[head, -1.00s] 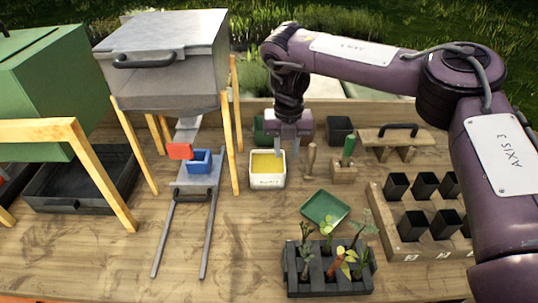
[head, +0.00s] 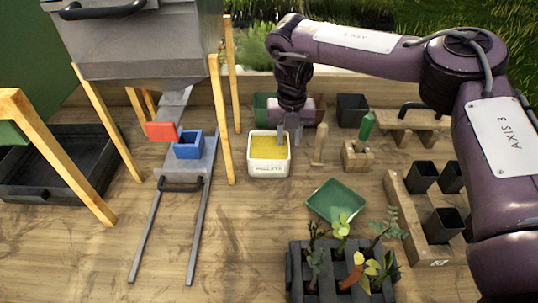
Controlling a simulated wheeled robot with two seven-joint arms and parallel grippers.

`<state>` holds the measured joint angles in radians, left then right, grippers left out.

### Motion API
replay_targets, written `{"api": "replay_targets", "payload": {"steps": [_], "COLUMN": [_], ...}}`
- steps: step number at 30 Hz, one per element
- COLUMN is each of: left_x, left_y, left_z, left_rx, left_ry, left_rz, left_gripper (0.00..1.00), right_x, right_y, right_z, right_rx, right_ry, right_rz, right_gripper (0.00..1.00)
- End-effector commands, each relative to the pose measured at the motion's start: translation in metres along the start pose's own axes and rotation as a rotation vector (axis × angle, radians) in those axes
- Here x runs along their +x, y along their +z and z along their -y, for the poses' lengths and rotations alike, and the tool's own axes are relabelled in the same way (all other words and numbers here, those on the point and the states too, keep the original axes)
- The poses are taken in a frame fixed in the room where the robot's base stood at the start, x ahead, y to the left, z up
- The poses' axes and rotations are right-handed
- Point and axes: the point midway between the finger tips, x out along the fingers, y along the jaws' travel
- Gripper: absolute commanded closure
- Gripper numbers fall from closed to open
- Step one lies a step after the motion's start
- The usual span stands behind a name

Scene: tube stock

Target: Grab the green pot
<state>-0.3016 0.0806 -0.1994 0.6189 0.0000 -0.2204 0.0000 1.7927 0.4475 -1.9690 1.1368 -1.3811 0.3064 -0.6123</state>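A green pot (head: 262,104) stands at the back of the table, behind the white pellet box. Its right part is hidden by my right gripper. My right gripper (head: 290,136) points down near the back right corner of the pellet box, in front of and to the right of the green pot. Its two fingers are apart with nothing visible between them. Whether the fingertips touch anything is not clear. My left gripper is not in view.
The white box of yellow pellets (head: 268,167) stands just in front. A dark pot (head: 352,110) is at the back right. A seedling rack (head: 296,270) is in front.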

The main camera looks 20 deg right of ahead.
Motion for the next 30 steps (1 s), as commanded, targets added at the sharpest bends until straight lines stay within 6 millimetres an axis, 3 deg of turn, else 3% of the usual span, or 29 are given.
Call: {"api": "replay_targets", "payload": {"steps": [10, 19, 26, 30], "left_x": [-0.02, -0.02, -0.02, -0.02], "left_y": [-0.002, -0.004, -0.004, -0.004], "left_z": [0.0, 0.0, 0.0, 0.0], "left_rx": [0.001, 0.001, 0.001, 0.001], "left_ry": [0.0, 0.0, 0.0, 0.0], "left_rz": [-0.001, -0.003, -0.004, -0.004], "left_gripper": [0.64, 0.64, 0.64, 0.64], "right_x": [0.046, 0.054, 0.053, 0.053], "right_y": [-0.001, -0.001, -0.001, -0.001], "right_z": [0.001, 0.001, 0.001, 0.001], "right_rx": [-0.001, 0.0, 0.001, 0.001], "right_ry": [0.0, 0.0, 0.0, 0.0], "right_rz": [-0.003, 0.0, -0.001, 0.0], "right_gripper": [0.71, 0.71, 1.0, 1.0]}}
